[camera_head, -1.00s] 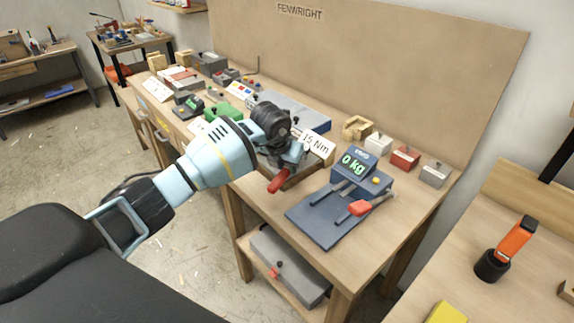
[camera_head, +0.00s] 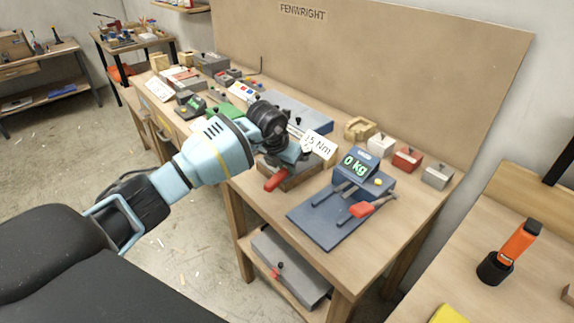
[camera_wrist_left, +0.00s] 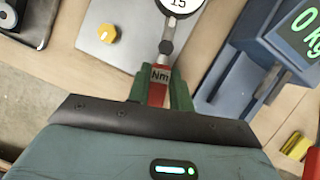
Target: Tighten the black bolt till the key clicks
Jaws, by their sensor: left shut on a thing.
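My left gripper (camera_head: 290,154) is shut on the red handle of the key (camera_head: 275,180). The handle's red end sticks out toward the front of the bench. In the left wrist view, the fingers (camera_wrist_left: 160,92) close on both sides of the red handle, marked "Nm" (camera_wrist_left: 160,74). The key's dark shaft runs up to a round white dial (camera_wrist_left: 180,5) reading 15, cut by the frame's top edge. I cannot make out the black bolt. My right gripper is out of view.
A card reading "15 Nm" (camera_head: 318,145) stands just behind the gripper. A blue scale showing "0 kg" (camera_head: 356,163), with a red-handled lever, is close on the right. A grey plate with a yellow knob (camera_wrist_left: 106,33) lies left of the key. Small boxes line the back.

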